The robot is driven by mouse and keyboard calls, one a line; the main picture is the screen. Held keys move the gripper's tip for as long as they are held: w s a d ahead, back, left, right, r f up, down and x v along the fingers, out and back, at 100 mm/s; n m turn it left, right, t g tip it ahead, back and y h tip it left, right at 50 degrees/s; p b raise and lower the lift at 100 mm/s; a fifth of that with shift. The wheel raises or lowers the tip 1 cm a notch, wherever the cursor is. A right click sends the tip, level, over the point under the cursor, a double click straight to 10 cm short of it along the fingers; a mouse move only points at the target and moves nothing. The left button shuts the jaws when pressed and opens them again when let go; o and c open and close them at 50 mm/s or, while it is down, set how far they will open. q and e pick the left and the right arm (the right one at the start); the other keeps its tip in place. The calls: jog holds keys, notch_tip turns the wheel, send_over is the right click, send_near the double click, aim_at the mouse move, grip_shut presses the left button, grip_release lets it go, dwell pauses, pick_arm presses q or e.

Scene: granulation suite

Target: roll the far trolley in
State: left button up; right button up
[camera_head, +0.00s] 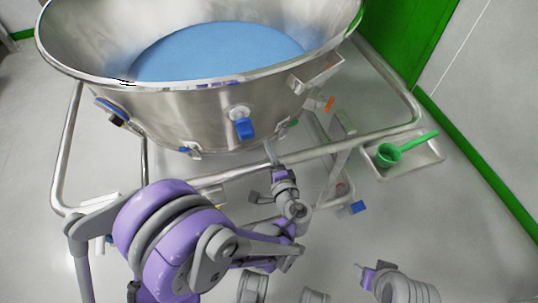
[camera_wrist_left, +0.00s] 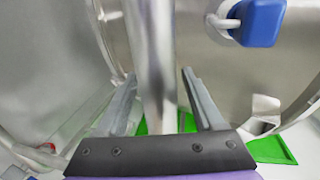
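The trolley carries a large steel bowl (camera_head: 200,115) with a flat blue fill, on a tubular steel frame (camera_head: 70,140). My left gripper (camera_head: 272,158) is at the frame's near horizontal rail (camera_head: 225,176), below the bowl. In the left wrist view, the gripper's fingers (camera_wrist_left: 160,95) stand apart on either side of a steel tube (camera_wrist_left: 152,45), with a gap showing beside it. A blue-handled fitting on the bowl (camera_wrist_left: 262,20) is close by at the upper right. A purple and grey end of my right arm (camera_head: 374,274) shows low at the right; its fingers are unclear.
A steel tray (camera_head: 425,158) at the frame's right side holds a green scoop (camera_head: 400,147). A green wall panel (camera_head: 400,35) and green skirting (camera_head: 480,165) bound the right. Grey floor is open at the right and left of the frame.

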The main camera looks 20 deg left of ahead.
pick_arm(q)
grip_shut()
dwell(1.3)
